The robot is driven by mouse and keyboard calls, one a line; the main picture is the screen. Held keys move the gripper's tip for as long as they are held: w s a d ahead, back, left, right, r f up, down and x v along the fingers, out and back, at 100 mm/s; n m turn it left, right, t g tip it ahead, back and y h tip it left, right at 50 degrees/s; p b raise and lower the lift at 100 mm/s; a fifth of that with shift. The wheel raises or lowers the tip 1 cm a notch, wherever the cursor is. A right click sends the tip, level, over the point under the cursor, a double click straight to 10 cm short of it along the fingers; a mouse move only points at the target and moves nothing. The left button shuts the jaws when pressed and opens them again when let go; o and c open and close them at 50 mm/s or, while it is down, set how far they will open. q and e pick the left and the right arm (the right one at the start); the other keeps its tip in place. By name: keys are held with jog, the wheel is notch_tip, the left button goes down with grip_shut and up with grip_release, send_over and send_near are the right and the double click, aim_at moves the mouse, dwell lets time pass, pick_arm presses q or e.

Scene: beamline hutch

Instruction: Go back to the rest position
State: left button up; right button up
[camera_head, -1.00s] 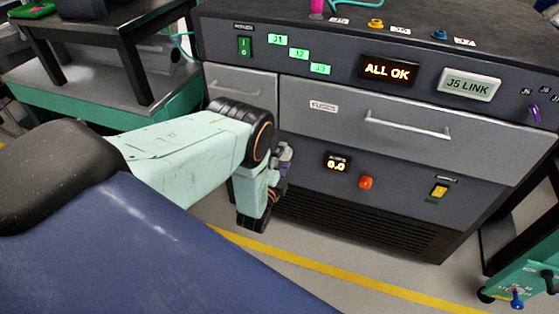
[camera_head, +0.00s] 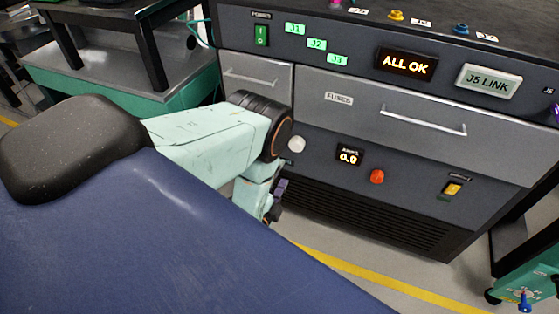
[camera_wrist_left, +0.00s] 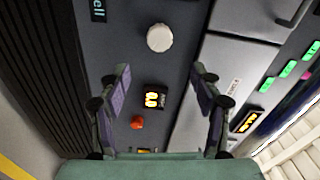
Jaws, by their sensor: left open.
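My left arm comes in from the left in the head view, bent down in front of the grey control cabinet (camera_head: 300,85). My left gripper (camera_head: 277,200) hangs low beside the cabinet's lower front, partly hidden behind my own wrist. In the left wrist view the left gripper (camera_wrist_left: 161,82) has its two fingers spread wide with nothing between them. The cabinet's white round knob (camera_wrist_left: 160,37), small amber display (camera_wrist_left: 154,97) and red button (camera_wrist_left: 137,122) lie beyond the fingers. My right gripper is not in view.
The cabinet carries a shut fuses drawer (camera_head: 375,108), an "ALL OK" display (camera_head: 404,65) and a "J5 LINK" panel (camera_head: 487,81). A dark table (camera_head: 125,20) stands at the upper left. A yellow floor line (camera_head: 370,275) crosses clear floor. A green unit (camera_head: 520,275) stands at the lower right.

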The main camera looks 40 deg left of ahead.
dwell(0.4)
pick_arm(q)
jog(key=s+d+f+n+g+h+p, duration=0.1)
jog(key=s+d+f+n+g, duration=0.1)
jog(key=s+f+n+g, duration=0.45)
jog(key=s+d+f+n+g+h+p, duration=0.1)
jog(key=s+d+f+n+g+h, duration=0.2)
jog(key=s, duration=0.7)
jog(key=s+d+r+n+g+p, duration=0.4)
jog(key=s+r+g, duration=0.35)
jog(key=s, duration=0.45)
notch_tip(320, 180, up, 10)
jog(key=d+p, duration=0.1)
jog(key=p, duration=0.2)
jog(key=shift+h, duration=0.3)
